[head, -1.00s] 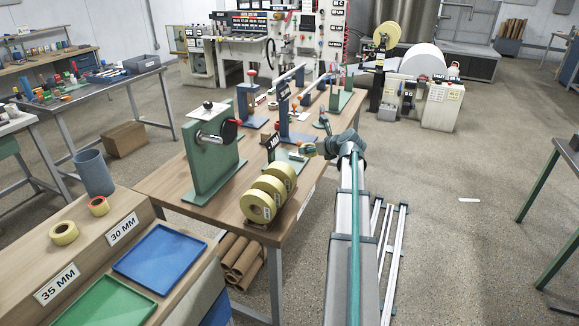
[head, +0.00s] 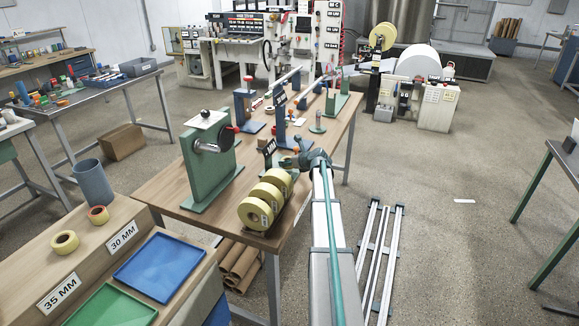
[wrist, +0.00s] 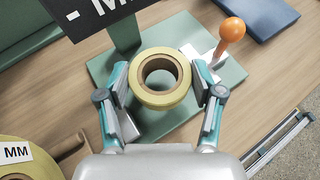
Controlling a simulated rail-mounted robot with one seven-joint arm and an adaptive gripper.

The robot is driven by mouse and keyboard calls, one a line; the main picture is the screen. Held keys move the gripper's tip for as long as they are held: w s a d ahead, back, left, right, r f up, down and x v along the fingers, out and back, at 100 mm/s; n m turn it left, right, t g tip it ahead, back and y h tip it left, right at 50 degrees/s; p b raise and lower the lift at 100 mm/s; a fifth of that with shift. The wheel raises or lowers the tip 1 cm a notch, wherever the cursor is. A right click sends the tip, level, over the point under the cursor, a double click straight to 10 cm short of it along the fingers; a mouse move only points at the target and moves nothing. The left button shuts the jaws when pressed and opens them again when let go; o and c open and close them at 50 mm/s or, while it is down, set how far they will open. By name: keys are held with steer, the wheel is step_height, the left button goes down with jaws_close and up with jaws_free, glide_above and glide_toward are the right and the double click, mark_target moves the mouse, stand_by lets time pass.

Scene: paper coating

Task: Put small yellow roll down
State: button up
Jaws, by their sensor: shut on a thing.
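My gripper (wrist: 160,78) is shut on the small yellow roll (wrist: 160,101), with one finger on each side of it. The roll has a brown core, and its round face is toward the wrist camera. It is over the green base (wrist: 103,66) of a stand with a black MM sign (wrist: 97,12). I cannot tell whether it touches the base. In the head view my gripper (head: 289,161) is at the right edge of the wooden table (head: 172,187), just behind the large yellow rolls; the held roll is mostly hidden there.
An orange-knobbed lever (wrist: 230,32) stands on the green base, close to the right finger. Several large yellow rolls (head: 254,213) stand on the table. A green stand (head: 205,185) is to their left. Shelf trays, one blue (head: 160,262), are at the lower left.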

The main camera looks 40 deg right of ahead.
mark_target(290, 172)
steer(key=shift+f, duration=1.35)
steer(key=shift+f, duration=0.15)
steer(key=o, duration=0.9)
steer(key=shift+c, duration=0.2)
steer(key=b+v, duration=0.2)
steer(key=v, duration=1)
steer(key=shift+s, duration=0.1)
